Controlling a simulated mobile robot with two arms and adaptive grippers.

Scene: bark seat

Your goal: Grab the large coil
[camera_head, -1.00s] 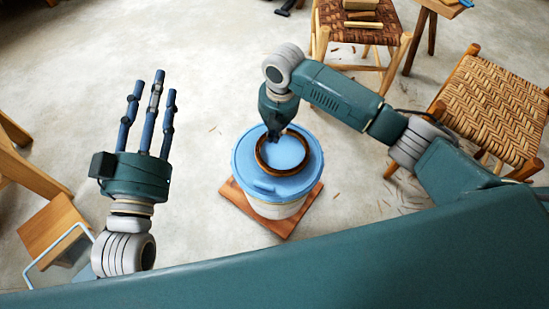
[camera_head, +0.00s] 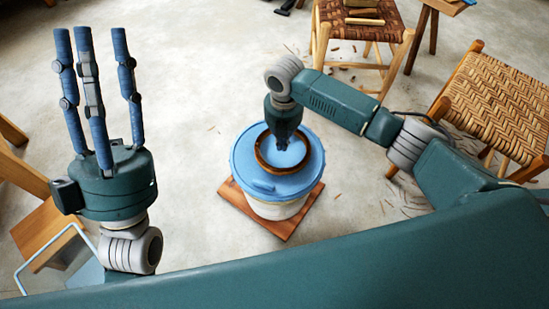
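The large coil (camera_head: 259,163) is a brown ring lying flat on the blue lid (camera_head: 244,178) of a white bucket (camera_head: 276,210). My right gripper (camera_head: 283,147) points down over the ring's far part. Its fingertips look small and dark, and I cannot tell whether they touch the ring or are closed on it. Part of the ring's far side is hidden behind this gripper. My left gripper (camera_head: 97,40) is raised at the left, well apart from the coil, with its blue fingers extended, spread and empty.
The bucket stands on a reddish wooden board (camera_head: 290,224) on the pale floor. A woven chair (camera_head: 498,107) is at the right and a woven stool (camera_head: 362,28) holding wooden blocks stands behind. Wooden furniture (camera_head: 35,235) is at the lower left. Floor between is mostly clear.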

